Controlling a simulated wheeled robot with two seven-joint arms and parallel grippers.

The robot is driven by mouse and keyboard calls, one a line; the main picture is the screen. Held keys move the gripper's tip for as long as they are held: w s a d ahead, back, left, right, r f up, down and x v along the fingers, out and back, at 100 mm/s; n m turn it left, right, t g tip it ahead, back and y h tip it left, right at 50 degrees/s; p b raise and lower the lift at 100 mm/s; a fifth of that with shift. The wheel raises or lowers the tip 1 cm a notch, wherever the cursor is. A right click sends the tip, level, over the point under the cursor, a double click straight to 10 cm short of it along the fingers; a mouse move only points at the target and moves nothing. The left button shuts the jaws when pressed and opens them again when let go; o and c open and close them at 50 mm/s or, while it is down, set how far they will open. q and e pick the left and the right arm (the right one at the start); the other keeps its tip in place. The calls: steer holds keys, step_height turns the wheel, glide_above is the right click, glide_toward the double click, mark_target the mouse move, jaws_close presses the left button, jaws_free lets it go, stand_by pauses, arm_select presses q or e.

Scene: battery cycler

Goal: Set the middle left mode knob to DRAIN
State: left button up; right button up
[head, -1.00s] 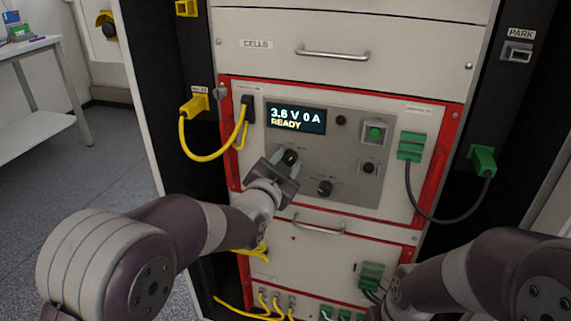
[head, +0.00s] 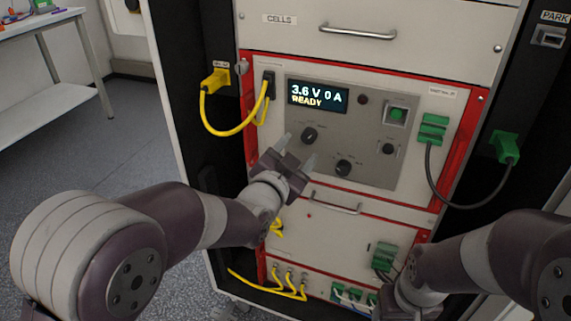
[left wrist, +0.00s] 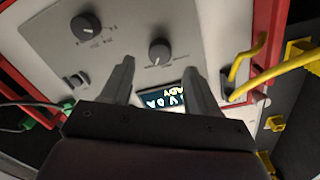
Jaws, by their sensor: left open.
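The left mode knob (head: 309,134) is a round black dial below the lit display (head: 318,97), which reads 3.6 V 0 A READY. Its pointer and labels are too small to read surely. My left gripper (head: 298,152) is open and empty, just below and in front of this knob. In the left wrist view, which shows the panel upside down, the knob (left wrist: 160,50) appears between and beyond the two fingertips (left wrist: 158,68), apart from them. A second black knob (head: 343,168) sits lower right on the panel.
A green button (head: 397,114) and a small black knob (head: 388,149) are at the panel's right. Yellow cable (head: 236,131) hangs at left, green-plugged dark cable (head: 470,205) at right. A drawer handle (head: 337,203) lies below the panel.

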arm_select(q)
steer(key=p+v, duration=0.1)
steer(key=v, duration=0.6)
steer(key=shift+s, duration=0.3)
steer(key=shift+a, duration=0.1)
steer(key=s+a+f+n+g+y, duration=0.2)
steer(key=s+f+g, duration=0.15)
steer(key=f, duration=0.35)
steer(key=s+a+f+n+g+y, duration=0.1)
steer(key=s+a+f+n+g, duration=0.2)
steer(key=f+g, duration=0.25)
steer(key=s+a+f+n+g+y, duration=0.3)
steer(key=s+a+f+n+g, duration=0.25)
steer(key=s, duration=0.55)
steer(key=a+r+p, duration=0.1)
steer(key=r+p, duration=1.3)
steer(key=a+r+p, duration=0.2)
steer(key=r+p, duration=1.2)
steer(key=shift+w+a+r+m+g+p, duration=0.25)
steer(key=shift+w+r+m+g+p, duration=0.1)
steer(key=shift+w, duration=0.05)
